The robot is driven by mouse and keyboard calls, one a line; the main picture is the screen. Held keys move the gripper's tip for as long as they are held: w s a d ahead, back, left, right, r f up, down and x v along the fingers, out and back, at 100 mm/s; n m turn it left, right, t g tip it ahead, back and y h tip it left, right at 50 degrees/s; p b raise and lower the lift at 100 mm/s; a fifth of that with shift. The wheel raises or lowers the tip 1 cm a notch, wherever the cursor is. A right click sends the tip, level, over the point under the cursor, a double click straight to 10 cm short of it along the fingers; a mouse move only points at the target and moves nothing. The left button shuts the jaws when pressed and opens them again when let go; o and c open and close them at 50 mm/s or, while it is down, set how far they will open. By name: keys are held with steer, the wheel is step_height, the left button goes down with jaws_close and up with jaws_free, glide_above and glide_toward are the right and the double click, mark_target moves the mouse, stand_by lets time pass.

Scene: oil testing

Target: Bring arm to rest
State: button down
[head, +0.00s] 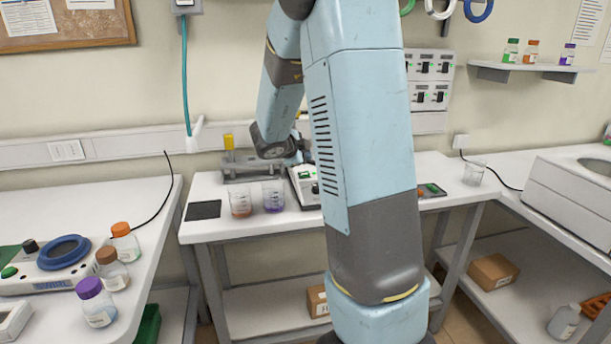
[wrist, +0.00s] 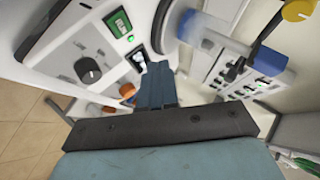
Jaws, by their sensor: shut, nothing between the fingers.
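My arm rises through the middle of the head view and bends over toward the back bench (head: 255,229). The end of my arm hangs above that bench, and my gripper is mostly hidden behind the forearm in this view. In the wrist view my gripper (wrist: 157,72) shows as two dark blue fingers close together. It is shut and empty.
Two beakers with orange (head: 241,203) and purple (head: 273,196) liquid stand on the back bench beside a black pad (head: 203,210). Several capped bottles, including a purple-capped one (head: 95,302), stand on the left bench. An empty beaker (head: 474,173) stands at the right.

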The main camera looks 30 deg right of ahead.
stand_by(0.7)
steer(key=s+a+r+n+t+y, duration=0.3)
steer(key=s+a+r+n+y, duration=0.15)
steer(key=a+r+n, duration=0.35)
steer(key=s+a+r+n+t+y, duration=0.2)
steer(key=s+a+r+n+y, duration=0.35)
steer(key=a, duration=0.55)
steer(key=s+f+n+g, duration=0.1)
steer(key=s+n, duration=0.4)
steer(key=s, duration=0.6)
steer(key=s+f+n+g, duration=0.2)
steer(key=s+n+g, duration=0.2)
steer(key=s, duration=0.8)
steer(key=shift+a+n, duration=0.3)
steer(key=shift+n, duration=0.75)
